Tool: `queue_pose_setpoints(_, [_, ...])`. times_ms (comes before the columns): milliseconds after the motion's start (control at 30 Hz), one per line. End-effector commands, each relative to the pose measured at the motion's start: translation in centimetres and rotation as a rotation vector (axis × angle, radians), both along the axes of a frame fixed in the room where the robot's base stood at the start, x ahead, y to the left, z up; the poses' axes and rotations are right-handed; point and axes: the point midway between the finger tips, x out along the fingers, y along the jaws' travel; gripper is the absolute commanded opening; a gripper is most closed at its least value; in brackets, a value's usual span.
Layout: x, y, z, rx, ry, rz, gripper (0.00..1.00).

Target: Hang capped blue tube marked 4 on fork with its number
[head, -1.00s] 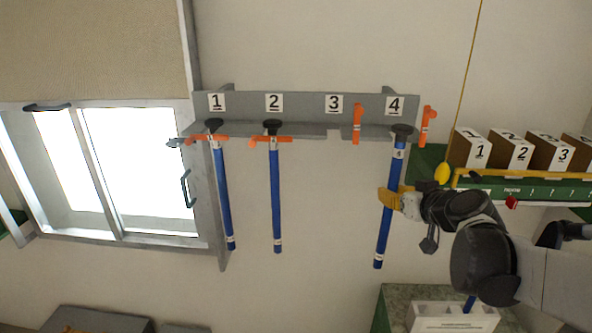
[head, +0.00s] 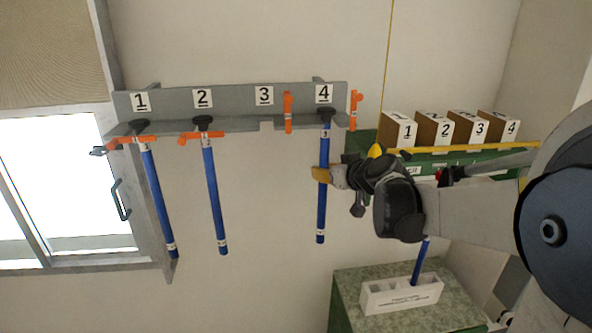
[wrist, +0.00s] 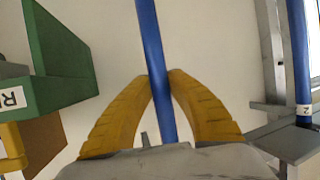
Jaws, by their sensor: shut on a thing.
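The capped blue tube marked 4 (head: 323,205) hangs nearly upright below the 4 label (head: 324,94) of the grey rack (head: 240,100). Its black cap (head: 326,115) is level with the rack's shelf edge at fork 4; I cannot tell whether it rests on the fork. My gripper (head: 321,174), with yellow fingers, is shut on the tube's upper-middle part. The wrist view shows the tube (wrist: 154,60) between both fingers (wrist: 160,85). Upright orange latches (head: 288,112) (head: 355,108) stand left and right of the cap.
Capped blue tubes hang at fork 1 (head: 157,195) and fork 2 (head: 213,195), with orange latches lying across there. Fork 3 is empty. Numbered boxes (head: 465,130) stand at right. A white block (head: 400,296) below holds another blue tube (head: 419,262).

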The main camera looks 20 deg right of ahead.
Motion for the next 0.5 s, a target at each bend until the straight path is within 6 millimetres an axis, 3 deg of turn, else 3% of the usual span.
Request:
queue_pose_setpoints(367, [-0.01, -0.02, -0.24, 0.0, 0.0, 0.0, 0.0])
queue_pose_setpoints(400, [-0.01, -0.02, -0.24, 0.0, 0.0, 0.0, 0.22])
queue_pose_setpoints(467, [-0.01, -0.02, -0.24, 0.0, 0.0, 0.0, 0.41])
queue_pose_setpoints(500, [-0.01, -0.01, -0.24, 0.0, 0.0, 0.0, 0.42])
